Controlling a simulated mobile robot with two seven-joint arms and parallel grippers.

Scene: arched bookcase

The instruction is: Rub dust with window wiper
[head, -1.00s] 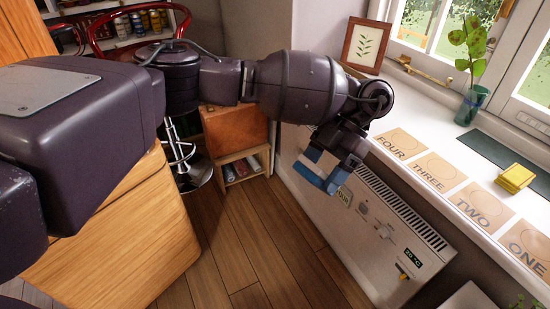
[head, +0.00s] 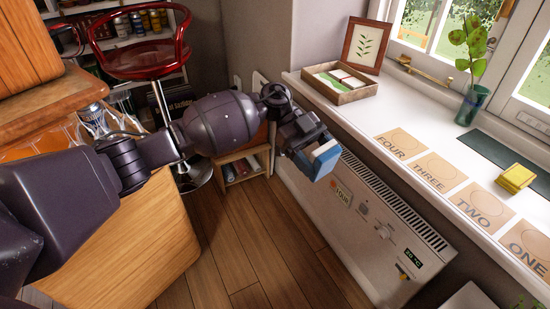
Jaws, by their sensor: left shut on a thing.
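My left gripper (head: 317,159) hangs beside the front edge of the windowsill, above the heater. Its blue fingers are close together, shut on a small pale thing that I cannot identify and that they mostly hide. I cannot make out a window wiper by its shape in the head view. No dust patch can be told apart on the sill or the window (head: 521,75). My right gripper is not in view.
The white windowsill (head: 360,117) bears a tray of cards (head: 349,97), a picture frame (head: 365,45), a plant in a glass vase (head: 472,104), numbered cards (head: 435,170), a dark mat (head: 495,147) and a yellow block (head: 516,179). A heater (head: 375,225) stands below. A red stool (head: 142,55) is at the back left.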

